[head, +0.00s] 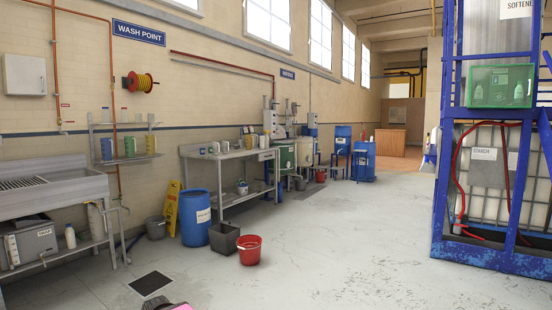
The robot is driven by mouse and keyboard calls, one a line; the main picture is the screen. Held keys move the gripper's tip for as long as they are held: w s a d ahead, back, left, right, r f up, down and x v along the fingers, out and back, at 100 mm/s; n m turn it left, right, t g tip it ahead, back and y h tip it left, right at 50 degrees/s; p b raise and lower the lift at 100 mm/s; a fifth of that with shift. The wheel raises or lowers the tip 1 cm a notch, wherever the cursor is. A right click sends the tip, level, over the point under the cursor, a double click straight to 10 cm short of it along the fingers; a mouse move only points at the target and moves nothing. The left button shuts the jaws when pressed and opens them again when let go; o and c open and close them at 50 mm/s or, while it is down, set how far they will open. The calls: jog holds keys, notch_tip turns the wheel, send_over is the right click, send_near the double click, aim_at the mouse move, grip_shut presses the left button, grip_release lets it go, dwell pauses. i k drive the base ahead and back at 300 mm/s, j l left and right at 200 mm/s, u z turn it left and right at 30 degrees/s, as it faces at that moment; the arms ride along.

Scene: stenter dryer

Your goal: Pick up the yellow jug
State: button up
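A small yellow vessel, which looks like the yellow jug (151,144), stands at the right end of the wall shelf (125,158) below the wash point sign. A green vessel (130,146) and a blue one (106,149) stand to its left on the same shelf. It is too far away to make out its handle. My gripper is not recognisable in the head view. Only a small dark and pink shape shows at the bottom edge, and I cannot tell what it is.
A steel sink bench (55,190) stands at the left. A grey bucket (156,228), yellow floor sign (172,208), blue drum (194,217), dark square bin (224,238) and red bucket (249,249) stand near the wall. A floor grate (150,284) lies in front. The middle floor is clear.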

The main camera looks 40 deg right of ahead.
aim_at(250, 138)
jog(key=i+l+z, duration=0.4)
jog(key=l+z, duration=0.15)
jog(key=l, duration=0.25)
jog(key=i+l+z, duration=0.25)
jog(key=l+z, duration=0.15)
jog(key=i+l+z, duration=0.3)
jog(key=z, duration=0.15)
jog(key=i+l+z, duration=0.2)
jog(key=z, duration=0.2)
jog(key=i+z, duration=0.45)
jog(key=i+l+z, duration=0.15)
jog(key=i, duration=1.6)
jog(key=i+j+u, duration=0.15)
jog(key=i+u, duration=0.2)
jog(key=i, duration=0.25)
jog(key=i+u, duration=0.35)
jog(key=i, duration=0.25)
jog(key=i+l+u, duration=0.35)
jog(key=i, duration=0.25)
jog(key=i+j+u, duration=0.15)
jog(key=i+u, duration=0.15)
jog(key=i, duration=0.9)
jog(key=i+l+u, duration=0.25)
jog(key=i, duration=0.9)
jog(key=j, duration=0.1)
